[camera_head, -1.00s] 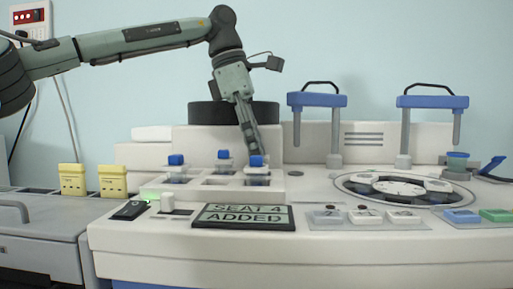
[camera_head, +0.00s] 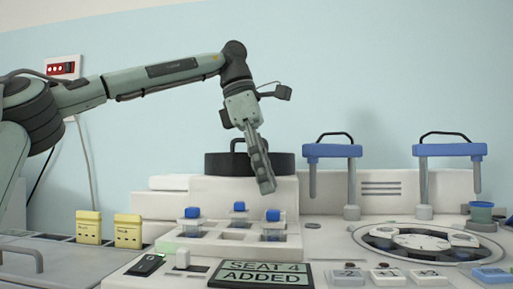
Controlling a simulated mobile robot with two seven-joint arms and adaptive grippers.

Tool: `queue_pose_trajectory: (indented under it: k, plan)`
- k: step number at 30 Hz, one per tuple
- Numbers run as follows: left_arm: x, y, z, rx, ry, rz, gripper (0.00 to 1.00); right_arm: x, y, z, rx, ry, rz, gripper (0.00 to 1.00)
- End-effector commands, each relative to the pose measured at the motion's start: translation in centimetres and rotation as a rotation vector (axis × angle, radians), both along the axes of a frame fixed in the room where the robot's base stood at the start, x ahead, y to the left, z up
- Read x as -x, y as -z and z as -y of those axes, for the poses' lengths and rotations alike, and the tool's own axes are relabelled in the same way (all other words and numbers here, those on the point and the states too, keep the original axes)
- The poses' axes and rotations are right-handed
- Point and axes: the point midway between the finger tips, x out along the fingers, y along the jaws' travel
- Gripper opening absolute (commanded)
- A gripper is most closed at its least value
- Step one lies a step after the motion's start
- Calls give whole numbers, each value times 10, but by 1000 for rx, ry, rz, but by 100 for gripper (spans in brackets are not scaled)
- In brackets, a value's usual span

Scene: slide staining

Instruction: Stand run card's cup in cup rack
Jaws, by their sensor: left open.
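The display panel (camera_head: 262,273) at the front reads "SEAT 4 ADDED". Behind it, the white stepped cup rack (camera_head: 215,238) holds small clear cups with blue caps: a left cup (camera_head: 192,213), a back middle cup (camera_head: 239,207) and a front right cup (camera_head: 273,216). All three look upright. My left gripper (camera_head: 267,186) points down just above the front right cup, with a small gap to its cap. Its jaws are open and seen edge-on, with nothing visible between them. My right gripper is out of view.
A black round-lidded unit (camera_head: 250,163) stands behind the rack. Two blue-topped posts (camera_head: 332,151) (camera_head: 450,150) and a round carousel (camera_head: 415,243) are at right. Two yellow blocks (camera_head: 88,227) (camera_head: 128,231) stand at left.

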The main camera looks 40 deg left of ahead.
Motion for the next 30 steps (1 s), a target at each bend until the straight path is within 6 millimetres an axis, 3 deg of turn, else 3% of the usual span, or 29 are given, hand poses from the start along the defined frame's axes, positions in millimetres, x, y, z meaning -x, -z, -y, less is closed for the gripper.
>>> queue_pose_trajectory:
  k: [6,12,30]
  plan:
    - [7,-46,-11,-1,-2,2,52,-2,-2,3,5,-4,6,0]
    - [11,-68,-18,-1,0,-1,52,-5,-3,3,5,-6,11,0]
    - [12,-73,-19,-1,1,-1,52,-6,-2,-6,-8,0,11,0]
